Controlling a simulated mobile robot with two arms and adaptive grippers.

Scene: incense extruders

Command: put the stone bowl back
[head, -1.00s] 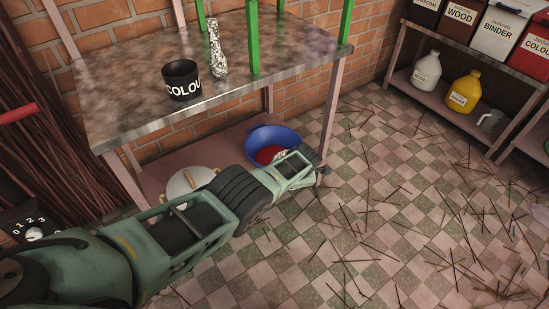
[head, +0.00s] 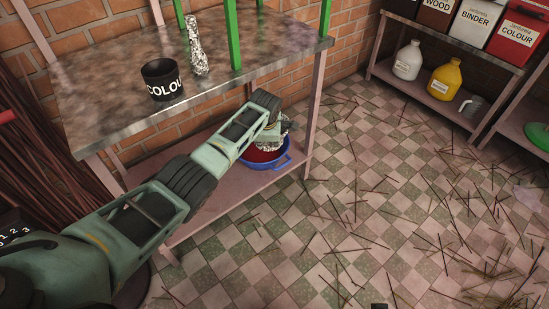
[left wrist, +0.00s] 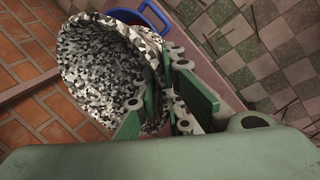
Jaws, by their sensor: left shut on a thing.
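The stone bowl, speckled black and white, shows large and tilted in the left wrist view (left wrist: 100,62), its hollow facing the camera. My left gripper (left wrist: 160,112) is shut on its rim. In the head view my left gripper (head: 284,126) is at the lower shelf's right end, under the table top. The bowl (head: 268,146) shows only partly there, behind my arm. It is over or in front of the blue basin (head: 285,164) with red inside; I cannot tell whether they touch. My right gripper is not in view.
The lower shelf (head: 222,190) is close below my arm. Incense sticks litter the floor. Jugs (head: 408,60) and bins stand back right.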

